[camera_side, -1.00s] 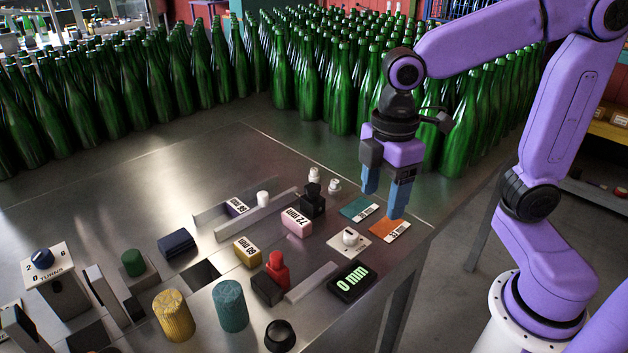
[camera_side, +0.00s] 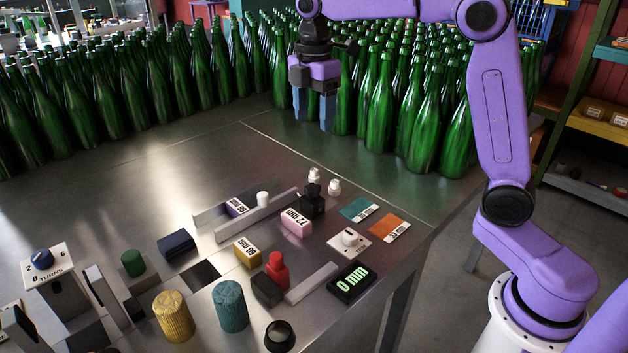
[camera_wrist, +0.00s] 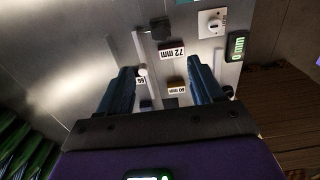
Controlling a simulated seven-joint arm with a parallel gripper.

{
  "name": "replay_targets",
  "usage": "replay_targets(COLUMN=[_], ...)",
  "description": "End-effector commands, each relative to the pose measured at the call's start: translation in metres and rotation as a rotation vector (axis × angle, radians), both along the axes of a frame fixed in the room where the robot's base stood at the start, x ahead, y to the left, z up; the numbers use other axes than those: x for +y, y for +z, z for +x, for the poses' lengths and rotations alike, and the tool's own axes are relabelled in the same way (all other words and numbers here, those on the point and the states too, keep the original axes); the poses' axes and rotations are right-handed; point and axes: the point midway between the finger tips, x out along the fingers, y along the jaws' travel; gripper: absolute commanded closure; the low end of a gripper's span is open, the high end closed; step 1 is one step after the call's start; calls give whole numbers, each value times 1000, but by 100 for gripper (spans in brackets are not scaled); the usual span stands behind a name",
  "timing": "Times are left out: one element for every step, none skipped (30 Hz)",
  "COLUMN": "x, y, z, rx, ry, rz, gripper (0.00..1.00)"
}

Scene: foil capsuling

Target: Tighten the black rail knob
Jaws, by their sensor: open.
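A black knob (camera_side: 312,194) stands on a black block on the bench, next to the pink 72 mm block (camera_side: 297,222). In the wrist view the black knob and its block (camera_wrist: 160,28) show near the top, beyond the fingertips. My gripper (camera_side: 314,112) has blue fingers and is held above the back of the bench, in front of the green bottles, well clear of the knob. Its jaws are open and empty; the fingers also show in the wrist view (camera_wrist: 160,70).
A yellow 60 mm block (camera_side: 247,252), metal rails (camera_side: 257,217), a white dial (camera_side: 349,239) and a 0 mm display (camera_side: 352,282) lie around the knobs. Teal (camera_side: 360,209) and orange (camera_side: 389,229) cards lie at the right edge. Dense green bottles (camera_side: 380,125) fill the back.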

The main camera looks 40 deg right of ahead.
Motion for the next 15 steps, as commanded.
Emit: replay_targets(x=[0, 0, 0, 0, 0, 0, 0, 0, 0, 0, 0, 0, 0, 0, 0], y=[-6, -11, -17, -23, -28, -36, -42, -47, -55, -61, -66, -74, -79, -85, -93], z=[-1, -1, -1, -1, -1, -1, -1, -2, -2, -1, -2, -2, -2, -2, -2], rx=[3, 4, 5, 5, 6, 6, 5, 6, 5, 5, 6, 5, 5, 5, 6], ry=[0, 0, 0, -1, -2, -1, -1, -2, -2, -2, -2, -1, -1, -1, -2], rz=[-1, -1, -1, -2, -2, -2, -2, -2, -2, -2, -2, -2, -2, -2, -2], gripper=[34, 34, 34, 34, 34, 34, 34, 34, 34, 34, 34, 34, 34, 34, 34])
